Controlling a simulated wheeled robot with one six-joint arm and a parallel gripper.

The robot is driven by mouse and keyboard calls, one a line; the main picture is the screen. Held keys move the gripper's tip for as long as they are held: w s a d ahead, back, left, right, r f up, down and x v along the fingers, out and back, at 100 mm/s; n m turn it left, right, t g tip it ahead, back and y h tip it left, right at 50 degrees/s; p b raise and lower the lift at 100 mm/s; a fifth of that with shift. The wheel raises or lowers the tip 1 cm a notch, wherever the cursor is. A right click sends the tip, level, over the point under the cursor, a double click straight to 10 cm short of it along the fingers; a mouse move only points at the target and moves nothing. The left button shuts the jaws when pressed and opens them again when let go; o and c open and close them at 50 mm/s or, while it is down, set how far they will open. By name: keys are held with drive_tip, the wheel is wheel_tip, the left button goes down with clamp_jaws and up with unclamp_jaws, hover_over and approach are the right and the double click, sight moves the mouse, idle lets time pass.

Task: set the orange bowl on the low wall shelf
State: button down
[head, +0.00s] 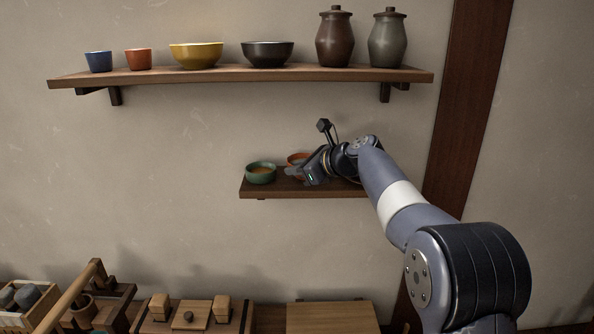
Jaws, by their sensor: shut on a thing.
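The low wall shelf (270,190) is a short wooden board on the wall at the middle of the head view. The orange bowl (296,157) is over this shelf, partly hidden by my gripper (299,172). My gripper reaches in from the right and is shut on the bowl. The bowl looks upright; its base is hidden, so I cannot tell whether it touches the board. A green bowl (261,175) with something brownish inside stands on the shelf just left of the orange bowl, with a small gap.
A long upper shelf (240,76) holds a blue cup, an orange-red cup, a yellow bowl, a dark bowl and two lidded jars (335,38). A dark post (470,100) stands to the right. Wooden trays and boxes (195,318) lie below. My arm covers the low shelf's right end.

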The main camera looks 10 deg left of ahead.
drive_tip(key=shift+w+f+p, duration=0.15)
drive_tip(key=shift+f+p, duration=0.05)
drive_tip(key=shift+p, duration=0.15)
drive_tip(key=shift+f, duration=0.15)
drive_tip(key=shift+f, duration=0.1)
drive_tip(key=c, duration=1.4)
unclamp_jaws()
drive_tip(key=shift+c, duration=0.2)
drive_tip(key=shift+d, duration=0.25)
drive_tip(key=b+v, duration=0.3)
drive_tip(key=v, duration=0.8)
drive_tip(key=shift+s+r, duration=0.2)
drive_tip(key=shift+r, duration=0.1)
